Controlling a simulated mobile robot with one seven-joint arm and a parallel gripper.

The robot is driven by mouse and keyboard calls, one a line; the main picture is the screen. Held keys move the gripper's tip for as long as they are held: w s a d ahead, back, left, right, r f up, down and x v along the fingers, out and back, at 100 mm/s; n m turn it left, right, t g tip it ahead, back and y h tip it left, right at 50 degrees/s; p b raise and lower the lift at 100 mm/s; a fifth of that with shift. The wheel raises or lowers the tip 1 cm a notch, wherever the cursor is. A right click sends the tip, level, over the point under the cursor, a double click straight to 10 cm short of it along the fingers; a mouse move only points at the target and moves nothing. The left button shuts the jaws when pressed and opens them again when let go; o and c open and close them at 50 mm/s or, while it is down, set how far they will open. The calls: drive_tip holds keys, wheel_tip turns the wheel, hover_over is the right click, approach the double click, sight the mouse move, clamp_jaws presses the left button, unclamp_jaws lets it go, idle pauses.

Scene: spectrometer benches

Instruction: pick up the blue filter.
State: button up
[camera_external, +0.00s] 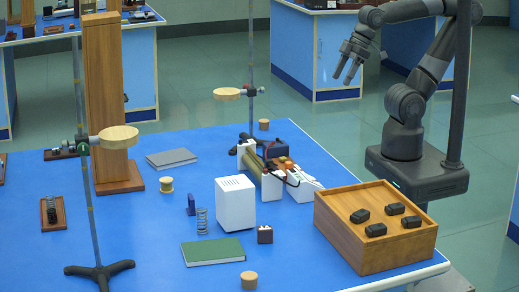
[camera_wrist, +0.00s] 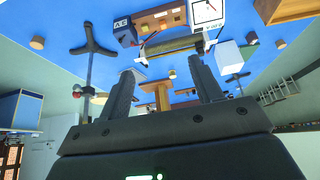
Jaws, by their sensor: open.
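A small upright blue piece (camera_external: 191,204), which looks like the blue filter, stands on the blue bench top (camera_external: 140,225). It is just left of a metal spring and left of the white box. I cannot pick it out for sure in the wrist view. My gripper (camera_external: 347,65) is raised at the upper right, beyond the bench's far right side and well away from the blue piece. In the wrist view my gripper (camera_wrist: 162,78) has its two fingers spread apart, with nothing held between them.
A white box (camera_external: 235,203), a spring (camera_external: 202,221) and a green book (camera_external: 212,251) stand close to the blue piece. A wooden crate (camera_external: 345,248) with black pieces is at right. A stand (camera_external: 98,265), a tall wooden column (camera_external: 106,90) and a grey book (camera_external: 171,158) are also there.

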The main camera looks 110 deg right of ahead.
drive_tip(key=shift+o, duration=0.9)
drive_tip(key=g, duration=0.1)
hover_over(192, 201)
drive_tip(key=s+d, duration=0.2)
drive_tip(key=s, duration=0.3)
wheel_tip(192, 201, down, 19)
drive_tip(key=shift+m, duration=0.3)
drive_tip(key=x, duration=1)
drive_tip(key=shift+w+d+f, duration=0.15)
drive_tip(key=shift+w+f, duration=0.05)
drive_tip(key=shift+w, duration=0.2)
